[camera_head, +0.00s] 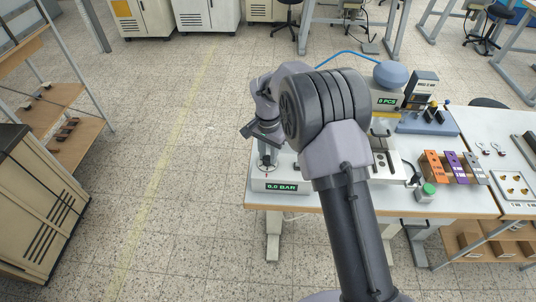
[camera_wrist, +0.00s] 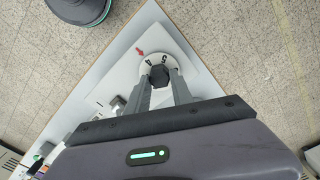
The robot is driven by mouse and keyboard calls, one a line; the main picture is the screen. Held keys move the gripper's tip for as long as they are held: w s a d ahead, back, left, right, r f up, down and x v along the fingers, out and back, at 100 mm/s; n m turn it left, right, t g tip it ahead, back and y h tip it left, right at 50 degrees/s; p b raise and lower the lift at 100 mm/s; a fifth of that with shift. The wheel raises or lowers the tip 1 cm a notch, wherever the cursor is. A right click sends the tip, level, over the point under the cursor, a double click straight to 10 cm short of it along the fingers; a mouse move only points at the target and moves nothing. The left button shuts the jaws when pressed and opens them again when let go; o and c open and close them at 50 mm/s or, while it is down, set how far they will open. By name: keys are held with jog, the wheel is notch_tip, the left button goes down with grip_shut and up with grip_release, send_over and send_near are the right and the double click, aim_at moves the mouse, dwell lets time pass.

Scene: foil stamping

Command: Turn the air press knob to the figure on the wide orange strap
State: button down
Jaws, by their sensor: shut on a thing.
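My gripper (camera_wrist: 158,86) is shut on the dark air press knob (camera_wrist: 158,76), its two fingers on either side of it. The knob sits on a white round dial (camera_wrist: 145,68) with dark figures, partly hidden by the fingers. A red arrow mark (camera_wrist: 140,51) is beside the dial. In the head view my gripper (camera_head: 267,152) is over the regulator at the table's left end. The green display (camera_head: 281,187) in front seems to read 0.0 BAR. The orange strap (camera_head: 432,164) lies on the table's right part; its figure is too small to read.
A purple strap (camera_head: 455,166) and a grey strap (camera_head: 474,168) lie beside the orange one. The press (camera_head: 390,76), with its round blue-grey top, stands behind my arm. A green button (camera_head: 428,189) is near the front edge. My arm hides the table's middle.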

aim_at(268, 157)
dwell(0.4)
jog(key=c, duration=1.1)
grip_release()
jog(key=shift+r, duration=0.1)
notch_tip(268, 157, up, 17)
jog(key=p, duration=0.4)
jog(key=shift+r+p, duration=0.1)
jog(key=shift+p, duration=0.3)
